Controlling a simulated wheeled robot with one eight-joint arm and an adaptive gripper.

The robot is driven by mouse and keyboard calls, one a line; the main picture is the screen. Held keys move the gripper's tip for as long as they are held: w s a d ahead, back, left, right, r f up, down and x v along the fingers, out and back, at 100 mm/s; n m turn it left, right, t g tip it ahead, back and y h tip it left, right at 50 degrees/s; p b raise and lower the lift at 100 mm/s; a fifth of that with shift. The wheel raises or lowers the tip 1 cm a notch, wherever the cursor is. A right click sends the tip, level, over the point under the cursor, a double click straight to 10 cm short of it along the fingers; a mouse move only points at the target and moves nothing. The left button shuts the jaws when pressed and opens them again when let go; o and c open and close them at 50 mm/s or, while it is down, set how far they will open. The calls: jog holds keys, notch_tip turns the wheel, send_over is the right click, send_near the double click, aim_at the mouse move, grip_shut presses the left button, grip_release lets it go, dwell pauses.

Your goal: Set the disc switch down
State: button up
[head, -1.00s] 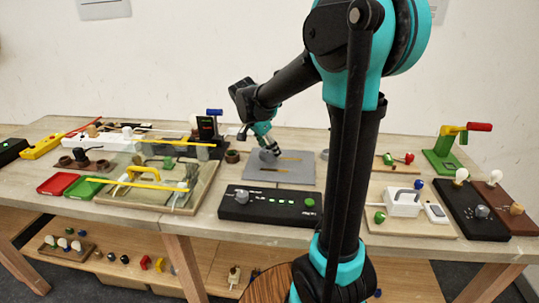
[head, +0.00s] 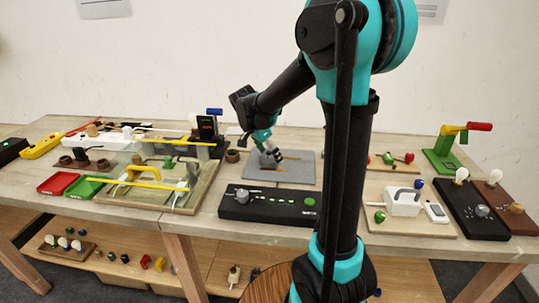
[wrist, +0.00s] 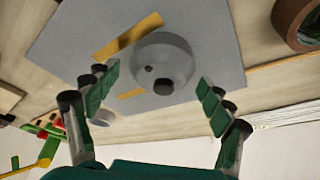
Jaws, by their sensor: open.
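The disc switch (wrist: 172,52) is a round, light grey disc with dark round spots on the side facing the wrist camera. In the wrist view it appears to lie on the grey mat (wrist: 215,25), between two yellow-orange strips. My gripper (wrist: 157,82) is open, with its green-padded fingers on either side of the disc and a visible gap to each. In the head view my gripper (head: 270,155) is low over the grey mat (head: 306,170). The disc is small and mostly hidden by the fingers there.
A brown ring (wrist: 297,22) stands beside the mat. A black panel with a knob and green lights (head: 270,206) lies in front of it. A wooden board with a yellow-handled device (head: 150,183) is to the left. A white box (head: 403,202) is to the right.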

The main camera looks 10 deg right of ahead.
jog(key=v, duration=1.2)
jog(key=shift+r, duration=0.15)
dwell(1.5)
